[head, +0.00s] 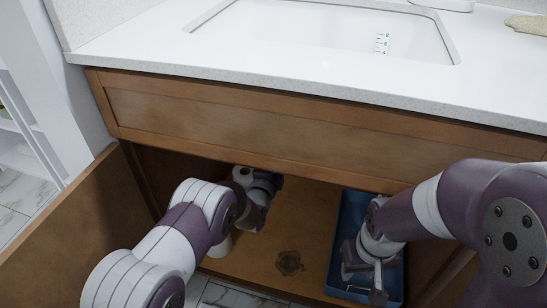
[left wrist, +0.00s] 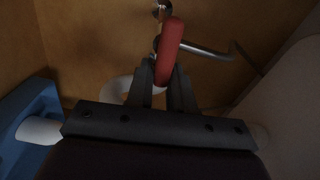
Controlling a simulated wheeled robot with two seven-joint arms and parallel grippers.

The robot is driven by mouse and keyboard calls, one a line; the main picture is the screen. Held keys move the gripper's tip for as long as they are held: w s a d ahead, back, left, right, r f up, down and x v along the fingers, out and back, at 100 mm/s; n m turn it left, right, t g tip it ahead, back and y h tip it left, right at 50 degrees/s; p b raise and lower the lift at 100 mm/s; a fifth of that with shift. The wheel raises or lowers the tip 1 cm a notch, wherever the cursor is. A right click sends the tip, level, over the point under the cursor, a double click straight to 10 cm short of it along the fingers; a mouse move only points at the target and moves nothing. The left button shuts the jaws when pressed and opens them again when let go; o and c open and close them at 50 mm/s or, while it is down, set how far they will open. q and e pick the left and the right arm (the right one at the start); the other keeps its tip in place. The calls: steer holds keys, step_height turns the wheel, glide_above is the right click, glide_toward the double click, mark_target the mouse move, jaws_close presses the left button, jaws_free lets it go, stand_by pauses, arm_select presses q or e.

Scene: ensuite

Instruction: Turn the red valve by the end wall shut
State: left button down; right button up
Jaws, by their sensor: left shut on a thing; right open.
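The red valve handle (left wrist: 170,45) shows in the left wrist view, on a metal fitting by the wooden cabinet wall. My left gripper (left wrist: 166,78) is shut on the red valve handle, with one dark finger on each side of its lower end. In the head view my left arm reaches into the open cabinet under the sink, and its fingers and the valve are hidden there. My right gripper (head: 364,272) is open and empty, over the blue bin (head: 338,222) at the right of the cabinet.
A thin metal pipe (left wrist: 208,52) runs right from the valve, and a white curved pipe (left wrist: 118,88) lies behind my fingers. The cabinet door (head: 85,225) stands open at left. The cabinet floor's middle is mostly clear.

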arm_select(q)
steer(key=shift+f+m, duration=0.2)
steer(key=shift+m, duration=0.3)
steer(key=shift+f, duration=0.1)
steer(key=c, duration=1.1)
jaws_free()
steer(key=shift+s+a+r+p, duration=0.1)
steer(key=shift+s+r+p, duration=0.1)
steer(key=shift+s+p, duration=0.15)
steer(key=p+v, duration=0.5)
steer(key=v, duration=0.7)
steer(key=shift+f+p, duration=0.1)
steer(key=shift+p, duration=0.25)
